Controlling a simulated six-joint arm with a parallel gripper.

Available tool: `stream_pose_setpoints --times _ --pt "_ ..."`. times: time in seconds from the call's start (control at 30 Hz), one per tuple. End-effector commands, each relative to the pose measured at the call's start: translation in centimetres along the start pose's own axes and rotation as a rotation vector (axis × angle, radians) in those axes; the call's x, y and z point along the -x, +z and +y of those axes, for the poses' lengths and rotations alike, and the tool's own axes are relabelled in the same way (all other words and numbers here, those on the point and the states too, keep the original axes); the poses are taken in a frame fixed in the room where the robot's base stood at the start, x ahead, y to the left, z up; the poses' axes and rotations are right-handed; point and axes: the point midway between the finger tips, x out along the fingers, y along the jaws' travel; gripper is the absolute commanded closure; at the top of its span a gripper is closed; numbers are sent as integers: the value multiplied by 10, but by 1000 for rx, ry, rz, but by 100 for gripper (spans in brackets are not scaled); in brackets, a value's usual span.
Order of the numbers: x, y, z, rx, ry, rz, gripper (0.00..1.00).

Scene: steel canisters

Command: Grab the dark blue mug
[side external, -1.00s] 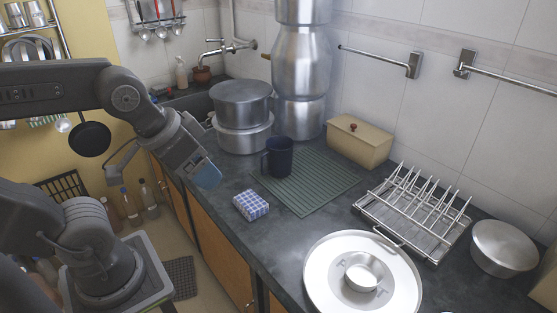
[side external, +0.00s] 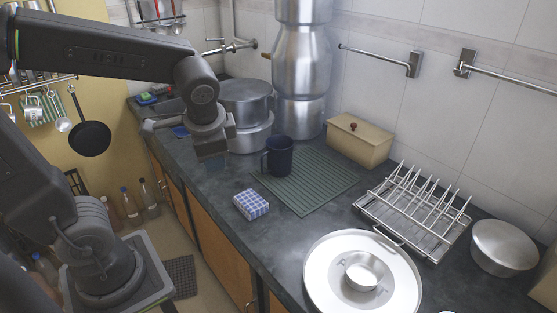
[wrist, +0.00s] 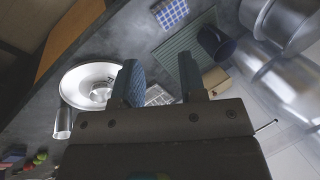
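The dark blue mug (side external: 278,156) stands upright on a green ribbed mat (side external: 315,186) on the counter, its handle towards the left. In the wrist view the mug (wrist: 213,42) shows beyond and to the right of the fingers. My gripper (side external: 212,154) hangs above the counter, left of the mug and apart from it, in front of the stacked pots. In the wrist view my gripper's two blue fingers (wrist: 160,78) are spread with nothing between them.
A blue checked packet (side external: 251,204) lies left of the mat. Steel pots (side external: 248,140) and a tall steel canister (side external: 300,75) stand behind the mug. A cream box (side external: 359,141), a dish rack (side external: 415,212) and a large round tray (side external: 322,280) are to the right.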

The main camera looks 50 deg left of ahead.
Motion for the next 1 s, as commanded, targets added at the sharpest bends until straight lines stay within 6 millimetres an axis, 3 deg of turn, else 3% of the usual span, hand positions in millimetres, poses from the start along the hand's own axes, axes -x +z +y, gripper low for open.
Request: stream_pose_setpoints --times 0.5,0.8,1.0 --pt "-115 -84 -88 -750 -393 -656 62" --pt "-192 -137 -106 -1116 -618 -995 62" --pt "-219 -154 -104 -1233 -708 -1109 62"
